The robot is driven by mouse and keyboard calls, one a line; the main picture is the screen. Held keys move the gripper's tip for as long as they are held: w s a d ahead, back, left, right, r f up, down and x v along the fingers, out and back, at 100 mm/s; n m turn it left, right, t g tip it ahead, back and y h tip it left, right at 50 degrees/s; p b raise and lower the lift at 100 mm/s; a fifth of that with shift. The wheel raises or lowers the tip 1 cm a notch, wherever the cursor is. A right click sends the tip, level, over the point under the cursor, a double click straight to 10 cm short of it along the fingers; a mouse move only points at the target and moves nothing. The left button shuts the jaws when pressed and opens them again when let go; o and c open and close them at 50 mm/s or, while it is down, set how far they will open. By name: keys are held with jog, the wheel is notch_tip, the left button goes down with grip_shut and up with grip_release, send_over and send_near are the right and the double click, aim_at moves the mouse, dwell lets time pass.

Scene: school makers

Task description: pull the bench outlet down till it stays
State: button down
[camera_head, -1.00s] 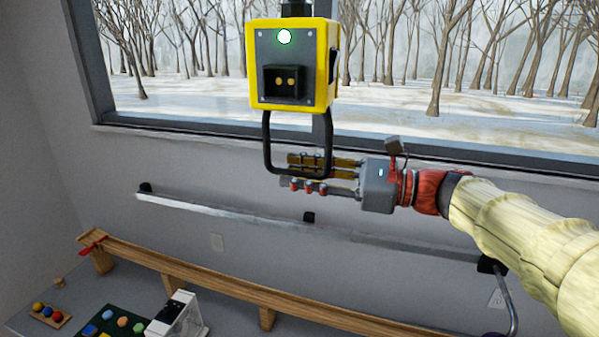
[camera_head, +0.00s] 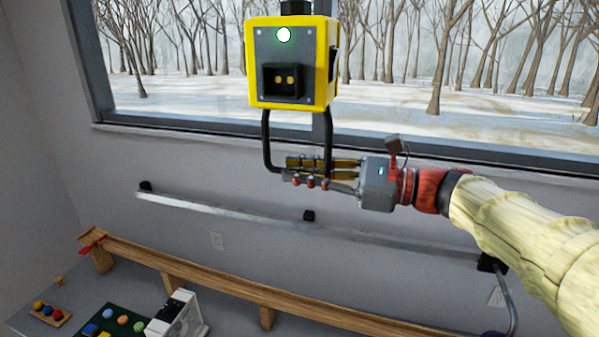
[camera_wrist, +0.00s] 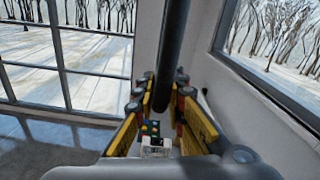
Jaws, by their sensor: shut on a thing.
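The bench outlet (camera_head: 266,85) is a yellow box with a dark front plate, a black two-pin socket and a lit green-white light. It hangs in front of the window from a black mount at the top edge of the head view. A black loop handle (camera_head: 266,136) hangs below it. My gripper (camera_head: 296,170) reaches in from the right and is shut on the bottom bar of the handle. In the wrist view the dark bar (camera_wrist: 172,55) runs between the yellow-padded fingers (camera_wrist: 160,105). The fingers hide part of the bar.
A metal rail (camera_head: 240,213) runs along the wall below. A wooden ramp (camera_head: 200,279) slopes over the bench, with a white device (camera_head: 187,315), a green board (camera_head: 107,322) and coloured balls (camera_head: 47,311) at lower left. The air under the outlet is clear.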

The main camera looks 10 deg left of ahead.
jog(key=shift+f, duration=0.1)
notch_tip(320, 180, down, 55)
jog(key=b, duration=2.5)
jog(key=c, duration=1.9)
grip_release()
jog(key=shift+d, duration=0.2)
jog(key=d, duration=0.7)
jog(key=s+d, duration=0.1)
jog(key=d, duration=0.3)
jog(key=shift+d, duration=0.35)
